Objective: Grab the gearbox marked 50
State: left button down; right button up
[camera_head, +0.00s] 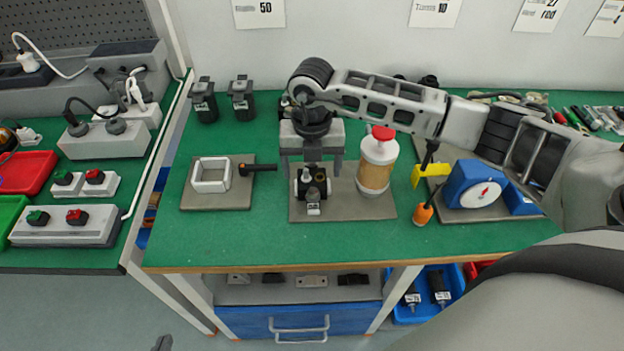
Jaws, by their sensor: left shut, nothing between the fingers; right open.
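My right gripper (311,172) is open and points down, its fingers on either side of a small black gearbox-like unit (313,185). This unit has a light label at its front, too small to read, and stands on a grey-brown mat (345,207). I cannot tell whether the fingers touch it. Two more black units, at the back left (205,103) and beside it (241,98), carry small labels that I cannot read. A wall card marked 50 (258,13) hangs above them. Only a dark tip of my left gripper (162,343) shows at the bottom edge; it is shut and empty.
A white jar with a red lid (377,160) stands close right of the black unit. A blue scale (474,184) and an orange-handled tool (423,214) are further right. A mat with a white square frame (210,175) lies left. The green table's (200,240) front left is clear.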

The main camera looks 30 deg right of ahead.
aim_at(312, 180)
jog(key=shift+s+f, duration=0.1)
jog(key=shift+f, duration=1.35)
jog(key=c, duration=1.2)
jog(key=shift+r, duration=0.1)
jog(key=shift+c, duration=1.3)
jog(key=shift+r, duration=0.1)
